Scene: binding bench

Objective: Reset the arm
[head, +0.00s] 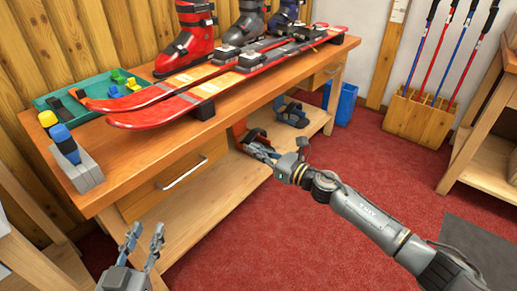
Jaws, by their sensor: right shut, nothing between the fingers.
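My right arm (370,215) reaches in from the lower right. Its gripper (258,150) is shut and empty, in front of the bench's lower shelf. It is close to an orange and dark item (240,130) on that shelf and partly overlaps it; I cannot tell whether they touch. My left gripper (146,236) is at the bottom left, below the front of the bench. Its two fingers point up and stand apart, with nothing between them.
Red skis (140,117) lie on the wooden bench (225,120), with ski boots (188,40) behind. A green tray (88,90) and a grey block (85,172) stand at left. Red carpet (260,235) is open in front.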

